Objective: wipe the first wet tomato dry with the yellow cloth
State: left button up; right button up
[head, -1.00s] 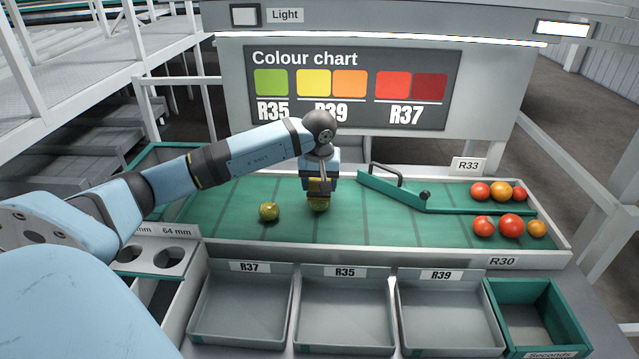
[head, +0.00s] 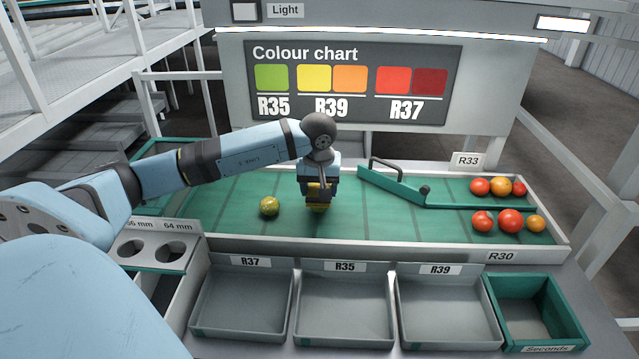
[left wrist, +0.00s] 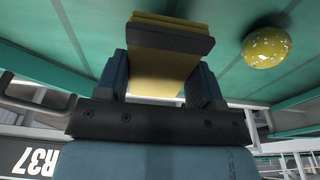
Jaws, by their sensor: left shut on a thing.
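My left gripper (head: 318,194) is shut on the yellow cloth (left wrist: 160,75), which spans between its fingers in the left wrist view. It points down over the green belt. In the head view a yellow patch (head: 317,208) shows just below the fingers. The fingers and cloth hide whatever is under them, so I cannot tell how far a tomato there is covered. A yellow-green tomato (head: 269,206) with pale specks like drops lies on the belt to the left of the gripper. It also shows in the left wrist view (left wrist: 266,48), apart from the cloth. My right gripper is not in view.
A green diverter bar with a handle (head: 394,187) crosses the belt to the right. Several red and orange tomatoes (head: 511,221) lie beyond it. Grey trays (head: 346,340) and a green seconds crate (head: 578,330) stand in front. The belt's (head: 235,222) front left is clear.

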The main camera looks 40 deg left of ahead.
pick_arm(q)
jog(key=shift+s+f, duration=0.1)
jog(key=shift+f, duration=0.2)
jog(key=shift+w+a, duration=0.45)
jog(key=shift+w, duration=0.05)
jog(key=shift+w+a+r+b, duration=0.1)
jog(key=shift+w+a+b, duration=0.5)
jog(key=shift+w+a, duration=0.5)
jog(key=shift+w+d, duration=0.1)
jog(key=shift+r+p, duration=0.75)
jog(key=shift+r, duration=0.5)
jog(key=shift+r+p, duration=1)
jog(key=shift+r, duration=0.85)
jog(key=shift+f, duration=0.15)
